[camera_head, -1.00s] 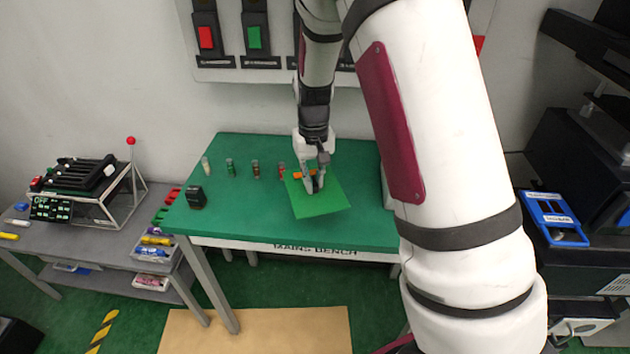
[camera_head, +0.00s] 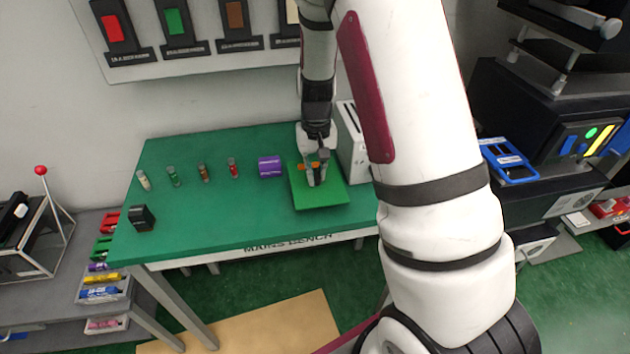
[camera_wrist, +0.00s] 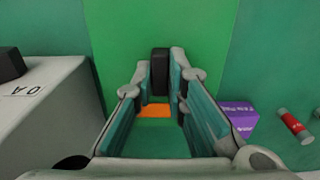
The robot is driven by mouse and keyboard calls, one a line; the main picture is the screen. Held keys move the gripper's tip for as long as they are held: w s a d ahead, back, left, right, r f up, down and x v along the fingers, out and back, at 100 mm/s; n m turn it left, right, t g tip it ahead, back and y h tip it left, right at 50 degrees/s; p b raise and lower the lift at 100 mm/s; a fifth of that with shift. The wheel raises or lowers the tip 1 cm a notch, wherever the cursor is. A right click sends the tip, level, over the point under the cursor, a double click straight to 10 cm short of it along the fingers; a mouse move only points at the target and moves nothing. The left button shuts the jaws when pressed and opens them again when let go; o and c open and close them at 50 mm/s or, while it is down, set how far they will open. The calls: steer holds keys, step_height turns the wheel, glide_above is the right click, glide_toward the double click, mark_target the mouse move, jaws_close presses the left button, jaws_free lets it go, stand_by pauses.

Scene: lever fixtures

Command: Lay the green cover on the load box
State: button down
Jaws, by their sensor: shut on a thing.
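The green cover (camera_head: 330,199) is a flat bright-green plate over the right part of the bench. It fills the upper middle of the wrist view (camera_wrist: 205,30). My gripper (camera_head: 315,180) points down over it. In the wrist view my gripper (camera_wrist: 161,72) is shut on a dark upright grip on the plate. The load box appears to be the pale grey-white box (camera_head: 350,146) just right of my gripper, partly hidden by my arm. In the wrist view it is at left (camera_wrist: 45,110), with part of a label showing. The cover is beside it, not on it.
A purple block (camera_head: 270,166) stands left of the cover, with several small cylinders, one red (camera_head: 234,168), further left. A black object (camera_head: 142,217) sits at the left of the green bench (camera_head: 200,235). The bench's front middle is clear.

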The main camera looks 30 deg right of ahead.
mark_target(316, 174)
steer(key=shift+f, duration=1.65)
steer(key=shift+f, duration=0.1)
steer(key=c, duration=1.6)
jaws_free()
